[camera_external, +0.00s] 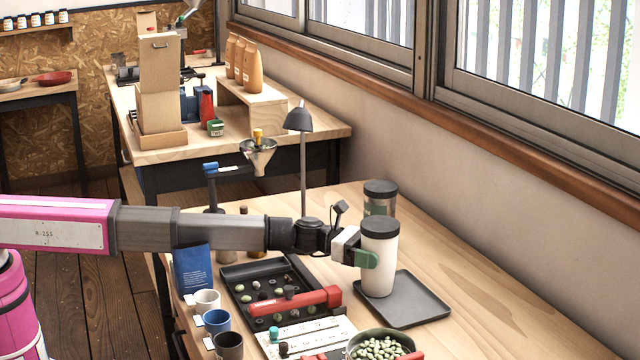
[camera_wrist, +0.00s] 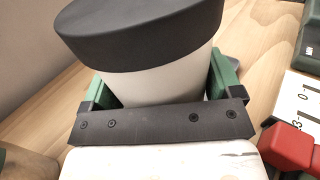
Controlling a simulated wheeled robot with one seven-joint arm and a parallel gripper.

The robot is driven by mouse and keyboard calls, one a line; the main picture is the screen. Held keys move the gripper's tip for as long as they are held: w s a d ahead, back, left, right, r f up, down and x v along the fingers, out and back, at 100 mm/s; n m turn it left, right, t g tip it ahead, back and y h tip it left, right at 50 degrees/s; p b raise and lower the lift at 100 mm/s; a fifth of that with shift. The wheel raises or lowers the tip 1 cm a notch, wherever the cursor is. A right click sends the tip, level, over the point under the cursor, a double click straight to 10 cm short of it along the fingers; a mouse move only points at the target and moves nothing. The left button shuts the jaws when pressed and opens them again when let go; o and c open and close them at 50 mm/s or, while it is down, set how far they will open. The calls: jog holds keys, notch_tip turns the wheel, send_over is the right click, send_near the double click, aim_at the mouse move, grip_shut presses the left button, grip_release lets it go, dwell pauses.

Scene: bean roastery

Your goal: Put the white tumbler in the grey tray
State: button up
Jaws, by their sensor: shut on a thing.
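The white tumbler (camera_external: 379,262) with a dark lid stands upright at the grey tray (camera_external: 425,302). In the external view its base overlaps the tray's left part; whether it touches the tray floor or hangs just above it I cannot tell. My gripper (camera_external: 366,258) is shut on the tumbler's body from the left. In the wrist view the tumbler (camera_wrist: 150,88) sits between the green fingers, its dark lid (camera_wrist: 140,30) tilted in the picture. The wrist view hides the tumbler's base, and the tray barely shows there.
A second tumbler (camera_external: 380,190) with a dark lid stands behind. A black tray (camera_external: 237,273) of small round pieces and a red-handled tool (camera_external: 295,301) lie to the left. Cups (camera_external: 216,322) and a bowl of green beans (camera_external: 378,349) are in front. The table's right side is clear.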

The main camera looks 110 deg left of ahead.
jog(key=o, duration=0.9)
jog(key=shift+c, duration=0.2)
jog(key=shift+s, duration=0.15)
jog(key=s+a, duration=0.1)
jog(key=s, duration=1)
jog(key=shift+s+a, duration=0.15)
jog(key=shift+s, duration=0.15)
jog(key=shift+r, duration=0.1)
